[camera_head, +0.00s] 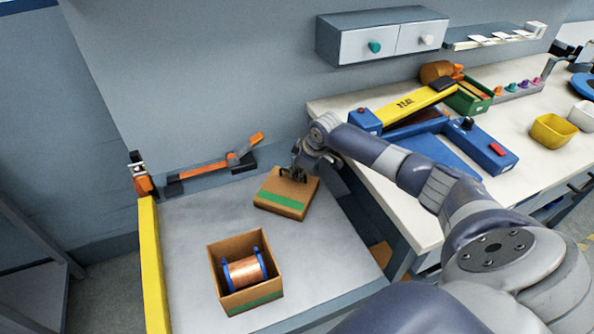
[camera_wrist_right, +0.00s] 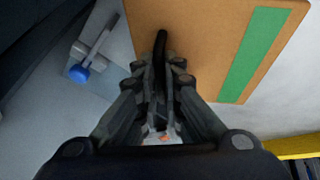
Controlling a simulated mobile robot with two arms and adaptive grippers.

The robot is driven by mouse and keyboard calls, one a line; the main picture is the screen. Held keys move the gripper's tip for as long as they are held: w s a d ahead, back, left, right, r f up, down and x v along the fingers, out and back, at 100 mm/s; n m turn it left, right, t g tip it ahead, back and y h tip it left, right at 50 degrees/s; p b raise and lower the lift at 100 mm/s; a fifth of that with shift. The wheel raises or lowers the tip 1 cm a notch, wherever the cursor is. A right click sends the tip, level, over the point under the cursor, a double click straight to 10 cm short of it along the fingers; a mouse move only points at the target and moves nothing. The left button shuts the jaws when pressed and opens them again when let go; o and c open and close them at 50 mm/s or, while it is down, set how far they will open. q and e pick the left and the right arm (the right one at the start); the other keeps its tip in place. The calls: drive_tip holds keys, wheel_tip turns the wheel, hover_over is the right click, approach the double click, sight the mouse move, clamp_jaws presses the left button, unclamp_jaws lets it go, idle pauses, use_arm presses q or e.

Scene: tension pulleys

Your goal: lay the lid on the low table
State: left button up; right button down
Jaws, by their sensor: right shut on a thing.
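The lid (camera_head: 270,195) is a brown cardboard-coloured panel with a green stripe and a dark handle. It is at the back right of the low table (camera_head: 190,262). I cannot tell whether it rests on the table or is just above it. My right gripper (camera_head: 296,176) is shut on the lid's handle from above. In the right wrist view the dark handle lies between the fingers (camera_wrist_right: 161,75), with the lid (camera_wrist_right: 205,35) beyond them. An open brown box (camera_head: 262,297) stands at the front of the low table with a copper spool (camera_head: 244,272) inside. My left gripper is not in view.
An orange and black clamp-like tool (camera_head: 205,168) lies along the table's back edge. A yellow rail (camera_head: 152,265) borders its left side. A higher workbench (camera_head: 415,215) with blue and yellow equipment stands at the right. The low table's left middle is bare.

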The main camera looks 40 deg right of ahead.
drive_tip(key=c, duration=1.7)
unclamp_jaws()
drive_tip(key=shift+r, duration=0.1)
drive_tip(key=shift+s+r, duration=0.1)
drive_tip(key=shift+r, duration=0.15)
drive_tip(key=v, duration=1.1)
drive_tip(key=shift+s+r, duration=0.1)
drive_tip(key=shift+r, duration=0.1)
drive_tip(key=shift+f, duration=0.1)
